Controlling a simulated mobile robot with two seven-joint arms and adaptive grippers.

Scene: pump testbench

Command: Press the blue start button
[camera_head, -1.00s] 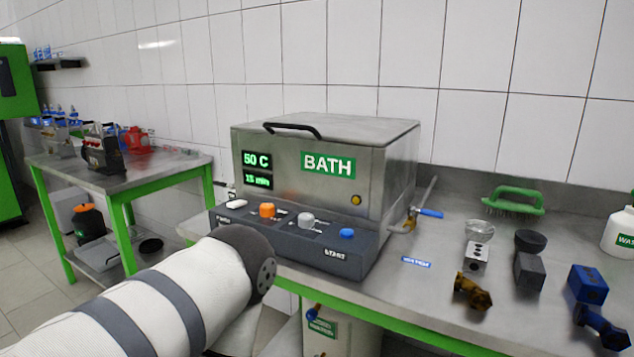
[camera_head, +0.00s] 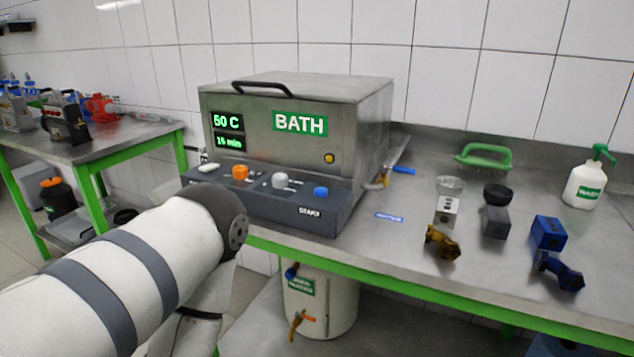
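The blue start button (camera_head: 320,192) sits at the right end of the dark control panel (camera_head: 268,209) on the front of the steel bath (camera_head: 293,134). A label below it seems to read START. To its left are a grey knob (camera_head: 280,181), an orange knob (camera_head: 240,173) and a white switch (camera_head: 209,167). The bath display (camera_head: 228,131) reads 50 C and 15 min. A white and grey arm of mine reaches in from the lower left, its end beside the panel's left front. Neither gripper shows.
A steel bench (camera_head: 410,233) runs right of the bath. On it stand a green brush (camera_head: 484,155), a white pump bottle (camera_head: 585,184), a grey block (camera_head: 496,222), a blue block (camera_head: 548,233) and a brass fitting (camera_head: 441,242). A white canister (camera_head: 330,302) stands below.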

